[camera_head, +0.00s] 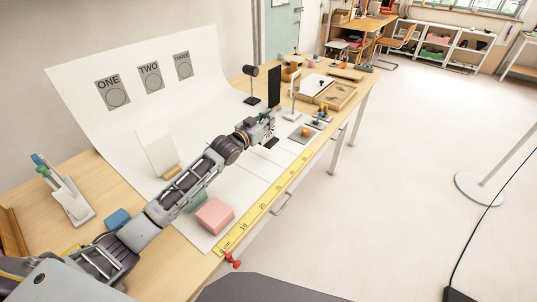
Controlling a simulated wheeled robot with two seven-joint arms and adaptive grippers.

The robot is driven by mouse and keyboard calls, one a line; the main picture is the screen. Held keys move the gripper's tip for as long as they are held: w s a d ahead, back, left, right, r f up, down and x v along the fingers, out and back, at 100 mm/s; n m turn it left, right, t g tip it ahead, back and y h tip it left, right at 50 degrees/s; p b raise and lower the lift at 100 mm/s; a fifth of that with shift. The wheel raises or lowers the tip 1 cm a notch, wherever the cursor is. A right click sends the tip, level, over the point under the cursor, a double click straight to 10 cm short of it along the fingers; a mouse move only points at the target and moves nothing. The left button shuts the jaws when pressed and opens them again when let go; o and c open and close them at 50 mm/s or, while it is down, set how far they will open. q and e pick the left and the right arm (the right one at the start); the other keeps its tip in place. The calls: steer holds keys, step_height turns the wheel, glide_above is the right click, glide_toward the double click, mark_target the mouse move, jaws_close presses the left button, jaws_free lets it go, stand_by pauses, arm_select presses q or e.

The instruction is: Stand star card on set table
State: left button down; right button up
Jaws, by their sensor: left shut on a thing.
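My left gripper (267,123) is over the far part of the white sweep on the table, at the end of my arm reaching in from the left. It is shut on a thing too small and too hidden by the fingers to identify. A small dark flat patch (271,142) shows just below the fingers; I cannot tell whether it touches them. The set table is the long wooden table (105,183) with the white paper sweep (75,90) curving up behind. No star face can be made out. My right gripper is not in view.
A white panel (155,148) on a wooden foot leans behind my arm. A pink block (214,215) and yellow ruler (262,207) lie in front. A black upright panel (274,85), a lamp (250,72) and a tray (340,97) stand beyond the gripper.

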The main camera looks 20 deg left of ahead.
mark_target(268, 140)
arm_select(q)
steer(key=shift+f, duration=0.5)
step_height(268, 140, down, 4)
steer(key=shift+f, duration=2.35)
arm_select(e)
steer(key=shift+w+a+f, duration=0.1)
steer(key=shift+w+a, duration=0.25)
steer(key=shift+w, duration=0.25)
